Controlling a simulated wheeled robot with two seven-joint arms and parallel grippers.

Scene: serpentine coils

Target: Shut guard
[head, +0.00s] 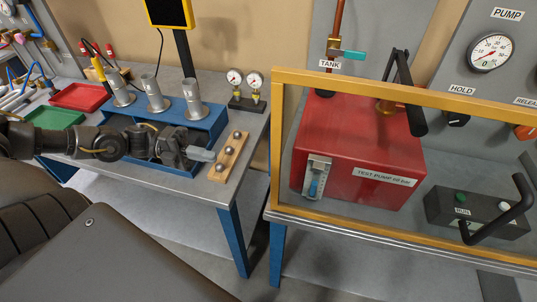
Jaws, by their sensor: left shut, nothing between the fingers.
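The guard is a clear panel in a yellow frame (274,140). It stands in front of the red test pump tank (340,165) on the right bench. A black bar handle (515,212) shows at its lower right. I cannot tell from this view whether the guard is fully shut. My left gripper (206,155) is shut and empty. My right gripper is not in view.
A blue rack (205,126) with metal cylinders and a wooden block (229,157) with steel balls lie close to my left gripper. A gap separates the benches. A control box (445,206) sits behind the guard.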

